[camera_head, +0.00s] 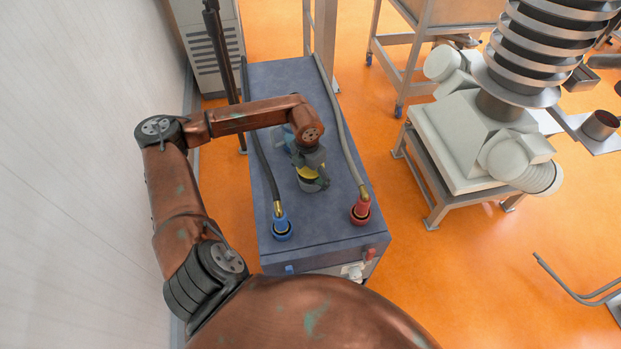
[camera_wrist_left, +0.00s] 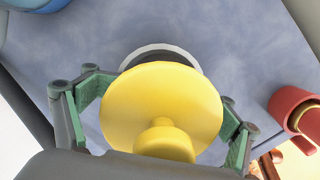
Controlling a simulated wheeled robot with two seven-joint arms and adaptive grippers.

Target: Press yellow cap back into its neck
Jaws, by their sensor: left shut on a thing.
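The yellow cap (camera_head: 310,173) is between the fingers of my left gripper (camera_head: 309,164), over the blue-grey top of the cabinet. In the left wrist view the cap (camera_wrist_left: 160,92) is a wide yellow disc with a round knob facing the camera. The green-padded fingers are shut on the cap from both sides. The neck (camera_head: 314,186) shows as a dark rim just below the cap. In the left wrist view its pale and dark rim (camera_wrist_left: 160,50) shows past the cap's far edge, off-centre from it. The cap hides most of the neck, and I cannot tell whether they touch. My right gripper is not in view.
The cabinet top (camera_head: 285,85) carries a blue hose fitting (camera_head: 281,228) on the left and a red one (camera_head: 361,208) on the right, with hoses running back. A white wall (camera_head: 80,150) is close on the left. Orange floor lies to the right.

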